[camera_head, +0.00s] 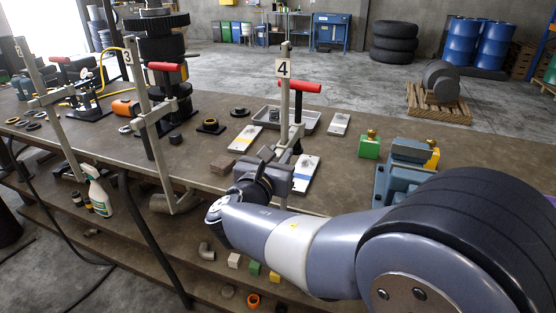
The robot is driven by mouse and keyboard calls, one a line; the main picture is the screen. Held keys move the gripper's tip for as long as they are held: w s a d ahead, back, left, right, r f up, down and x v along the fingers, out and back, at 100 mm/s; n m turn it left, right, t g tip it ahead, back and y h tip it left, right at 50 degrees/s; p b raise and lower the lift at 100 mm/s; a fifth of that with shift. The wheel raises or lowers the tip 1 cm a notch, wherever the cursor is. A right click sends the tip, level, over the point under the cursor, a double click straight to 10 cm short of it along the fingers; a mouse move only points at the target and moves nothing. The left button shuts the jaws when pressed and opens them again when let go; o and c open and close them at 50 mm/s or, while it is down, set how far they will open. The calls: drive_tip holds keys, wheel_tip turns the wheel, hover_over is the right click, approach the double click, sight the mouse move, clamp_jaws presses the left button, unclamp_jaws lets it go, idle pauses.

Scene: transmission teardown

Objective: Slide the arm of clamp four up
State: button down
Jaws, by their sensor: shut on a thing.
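Clamp four (284,105) stands upright at the table's front edge, marked by a white "4" plate (283,68) near the top of its bar. Its sliding arm (293,139) sits low on the bar, a little above the table top. The red T-handle (298,87) rises on the arm's far right side. My gripper (267,153) is at the near end of this sliding arm, just left of the bar, and appears shut on it. My wrist and gripper body hide the contact and the lower part of the bar.
Clamp three (140,90) stands to the left. A grey tray (312,122) and flat plates (245,138) lie behind and beside clamp four. A green block (369,146) and a blue vise (400,172) are to the right. A lower shelf (150,240) holds loose parts.

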drive_tip(key=shift+r, duration=0.3)
drive_tip(key=c, duration=1.6)
unclamp_jaws()
drive_tip(key=o, duration=0.3)
drive_tip(key=shift+f, duration=0.2)
drive_tip(key=b+v, duration=0.1)
drive_tip(key=v, duration=0.9)
drive_tip(key=shift+s+a, duration=0.15)
drive_tip(key=shift+s, duration=0.25)
